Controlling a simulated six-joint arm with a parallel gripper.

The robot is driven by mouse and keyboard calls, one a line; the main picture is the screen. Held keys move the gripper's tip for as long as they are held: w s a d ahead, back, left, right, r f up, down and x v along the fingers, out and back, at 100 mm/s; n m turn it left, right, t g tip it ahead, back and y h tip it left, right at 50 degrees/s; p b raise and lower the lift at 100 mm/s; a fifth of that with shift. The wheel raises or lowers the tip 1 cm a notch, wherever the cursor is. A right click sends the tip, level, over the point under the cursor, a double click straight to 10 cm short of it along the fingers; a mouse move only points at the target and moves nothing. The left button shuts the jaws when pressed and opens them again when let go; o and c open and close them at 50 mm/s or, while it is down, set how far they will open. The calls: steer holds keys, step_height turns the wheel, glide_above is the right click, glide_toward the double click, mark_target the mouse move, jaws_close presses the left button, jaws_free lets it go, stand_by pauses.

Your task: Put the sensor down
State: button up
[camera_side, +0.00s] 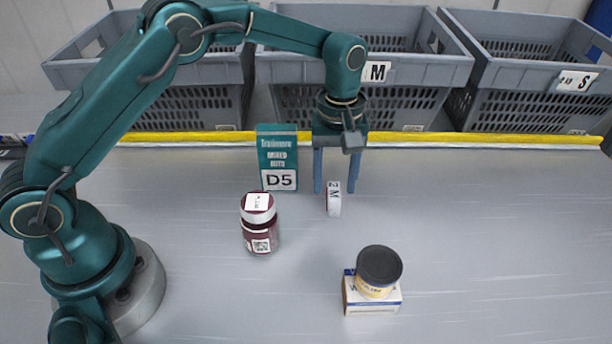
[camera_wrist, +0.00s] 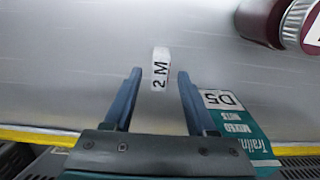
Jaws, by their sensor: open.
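A small white piece marked "2 M" (camera_side: 334,205) stands on the grey table below my gripper (camera_side: 335,190). No other thing in view looks more like a sensor, but I cannot tell for sure that it is one. My gripper is open, with its blue fingers pointing down, one on each side of the white piece. In the wrist view the piece (camera_wrist: 160,62) shows between and just beyond the fingertips (camera_wrist: 159,73), with a gap on both sides.
A green "D5" box (camera_side: 277,150) stands close left of my gripper. A dark red jar (camera_side: 260,232) is nearer the front. A dark-lidded tub (camera_side: 378,268) sits on a small box (camera_side: 360,304). Grey crates (camera_side: 365,70) line the back behind a yellow strip. The right of the table is clear.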

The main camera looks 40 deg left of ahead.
mark_target(334, 190)
steer(key=s+a+r+m+t, duration=0.1)
steer(key=s+r, duration=0.1)
steer(key=r, duration=0.6)
steer(key=s+a+r+m+t, duration=0.1)
steer(key=s+a+r+m, duration=0.1)
steer(key=r, duration=0.5)
steer(key=s+a+f+m+t, duration=0.1)
steer(key=s+m, duration=0.2)
steer(key=s, duration=0.5)
steer(key=s+a+f+m+t, duration=0.2)
steer(key=s+m, duration=0.1)
steer(key=s, duration=0.5)
steer(key=shift+a+f+t, duration=0.15)
steer(key=shift+a+t, duration=0.15)
steer(key=shift+s, duration=0.1)
